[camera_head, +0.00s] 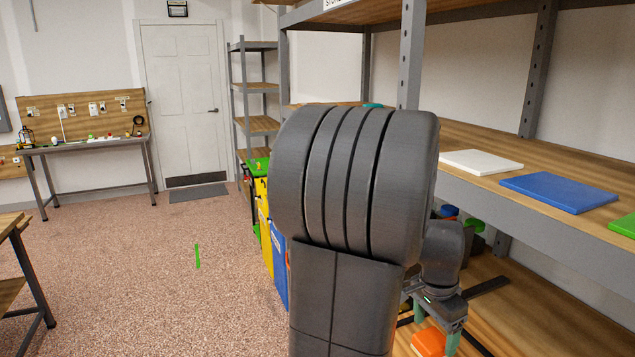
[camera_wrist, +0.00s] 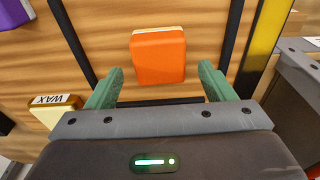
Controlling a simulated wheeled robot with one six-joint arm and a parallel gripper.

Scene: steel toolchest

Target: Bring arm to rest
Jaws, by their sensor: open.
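My arm rises in the middle of the head view and hides much of the shelf behind it. My gripper (camera_head: 438,320) is low on the right in the head view, over the lower wooden shelf (camera_head: 560,322). In the wrist view my gripper (camera_wrist: 160,88) shows two green fingers spread wide apart with nothing held between them. An orange block (camera_wrist: 158,56) lies on the wooden surface beyond and between the fingertips. The orange block also shows below the gripper in the head view (camera_head: 428,342).
The upper shelf (camera_head: 465,190) holds a white board (camera_head: 480,162), a blue board (camera_head: 558,193) and a green board (camera_head: 625,225). A metal upright (camera_head: 411,55) stands behind my arm. A box marked WAX (camera_wrist: 55,112) lies left of the fingers. Open floor (camera_head: 150,270) lies to the left.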

